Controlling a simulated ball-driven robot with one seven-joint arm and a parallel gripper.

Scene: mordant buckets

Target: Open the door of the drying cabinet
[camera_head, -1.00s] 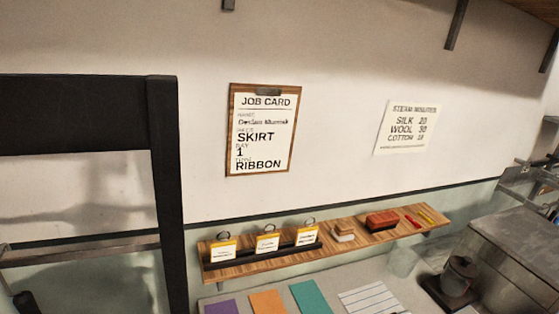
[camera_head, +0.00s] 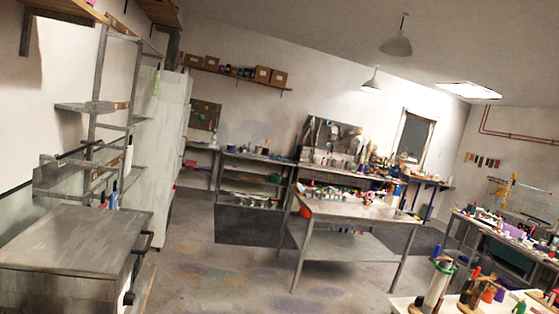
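A tall pale cabinet (camera_head: 165,150) stands against the left wall, beyond the metal shelving; it may be the drying cabinet, but I see no label. I see it at a steep angle, and a rack partly covers it. I cannot tell whether its door is open or shut. A low grey metal unit (camera_head: 75,245) with dark handles on its right side stands at the lower left, nearer to me. My gripper is not in view.
A metal rack (camera_head: 98,107) rises behind the grey unit. A steel table (camera_head: 355,208) holding many small items stands at centre right. Benches (camera_head: 500,245) fill the right side. Grey floor (camera_head: 220,270) is clear between the grey unit and the table.

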